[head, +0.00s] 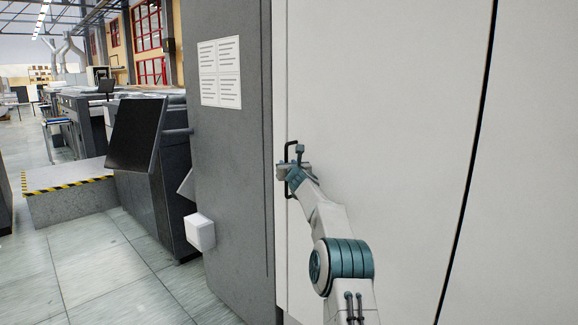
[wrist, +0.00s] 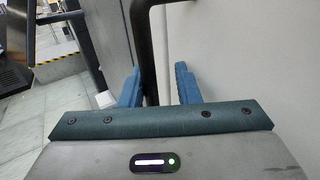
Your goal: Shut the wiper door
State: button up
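The wiper door (head: 400,110) is the large white panel filling the right of the head view. It also shows at the right of the wrist view (wrist: 245,50). Its black bar handle (head: 287,155) is near the panel's left edge. My gripper (head: 292,165) is at the handle. In the wrist view, the black handle (wrist: 146,50) runs down between the two blue fingers of my gripper (wrist: 158,88). The fingers stand apart, with a visible gap between the bar and the right finger. I cannot tell whether the door is flush with its frame.
A grey cabinet wall (head: 228,150) with a paper notice (head: 219,72) stands left of the door. A small white box (head: 200,232) sticks out from it. Further left are a tilted black screen (head: 135,134) and a striped-edge step (head: 70,200). Tiled floor (head: 115,275) is clear at lower left.

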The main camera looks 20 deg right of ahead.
jog(key=shift+s, duration=0.1)
jog(key=s+a+b, duration=0.1)
jog(key=s+b, duration=1)
jog(key=s, duration=0.2)
jog(key=shift+s, duration=0.25)
jog(key=shift+a, duration=0.1)
jog(key=s+a+r+n+g+y+p, duration=0.2)
jog(key=s+a+n+g+y+p, duration=0.6)
jog(key=s+a+n, duration=1.2)
jog(key=s+d+f+n+g+h+p, duration=0.1)
jog(key=s+f+n+g+h+p, duration=0.1)
jog(key=s, duration=0.8)
jog(key=s+d+f+n+g+h+p, duration=0.2)
jog(key=s+f+n+p, duration=0.3)
jog(key=s+n, duration=0.4)
jog(key=s+d+f+n+g+h+p, duration=0.2)
jog(key=s+f+n+g+p, duration=0.1)
jog(key=s, duration=0.7)
jog(key=n+p, duration=0.1)
jog(key=n, duration=0.1)
jog(key=shift+s+d+f+n+h+p, duration=0.2)
jog(key=shift+s+f+n+h+p, duration=0.1)
jog(key=shift+h+p, duration=0.1)
